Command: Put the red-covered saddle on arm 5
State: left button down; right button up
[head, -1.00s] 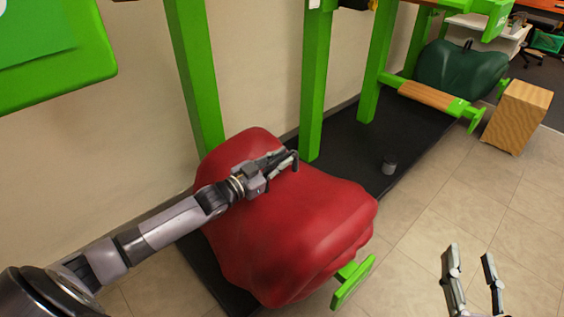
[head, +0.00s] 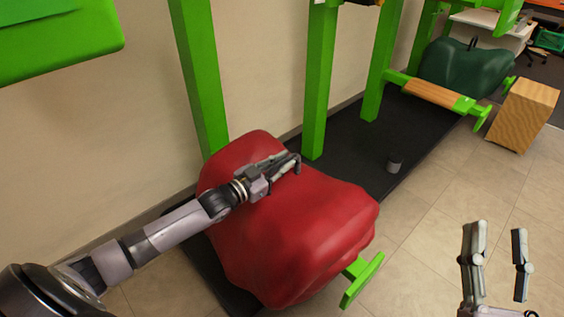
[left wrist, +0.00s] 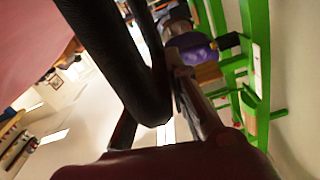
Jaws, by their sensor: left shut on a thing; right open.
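The red-covered saddle (head: 290,240) sits over a low green arm, whose end (head: 362,281) sticks out at its lower right. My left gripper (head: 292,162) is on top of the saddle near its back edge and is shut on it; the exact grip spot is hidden. In the left wrist view, dark red cover (left wrist: 200,160) fills the bottom, close under the gripper. My right gripper (head: 497,248) is open and empty above the floor at the lower right. I cannot read any arm numbers, so I cannot tell which is arm 5.
Green posts (head: 318,85) rise along the wall from a black mat (head: 350,150). A wood-topped green arm (head: 432,95) is bare. Beyond it are a dark green saddle (head: 465,68) and a wooden block (head: 522,113). A small grey cylinder (head: 394,163) stands on the mat.

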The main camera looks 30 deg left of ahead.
pick_arm(q)
jog(key=shift+r, duration=0.1)
jog(key=c, duration=1.9)
grip_release()
jog(key=o, duration=0.4)
jog(key=shift+r, duration=0.1)
jog(key=shift+o, duration=0.2)
jog(key=shift+f, duration=0.3)
jog(key=v, duration=1.2)
jog(key=shift+s+f, duration=0.1)
